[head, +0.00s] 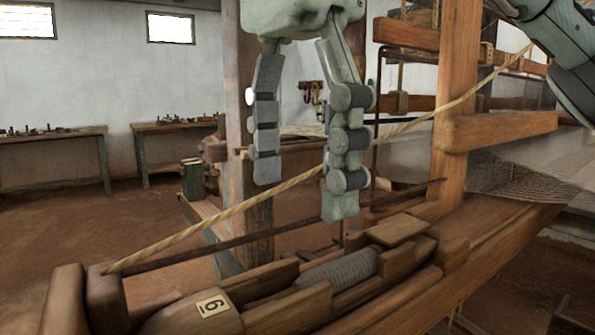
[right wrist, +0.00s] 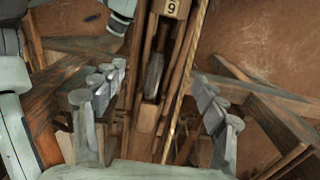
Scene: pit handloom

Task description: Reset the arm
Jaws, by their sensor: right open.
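My right gripper (head: 303,193) hangs fingers-down at the top middle of the head view, above the loom's shuttle. Its grey fingers are spread apart with nothing between them. In the right wrist view the fingers (right wrist: 160,92) stand wide on either side of the wooden shuttle (right wrist: 147,113). In the head view the shuttle (head: 280,313) lies in its long wooden trough, with a grey wound bobbin (head: 338,268) and a tag marked 9 or 6 (head: 212,306). My left gripper does not show in either view.
A tan rope (head: 225,213) slants up across the loom, passing close by the fingers. A wooden post (head: 458,110) with a crossbar (head: 500,129) stands to the right, before pale warp threads (head: 520,182). Workbenches (head: 55,132) stand along the far wall. Bare floor lies left.

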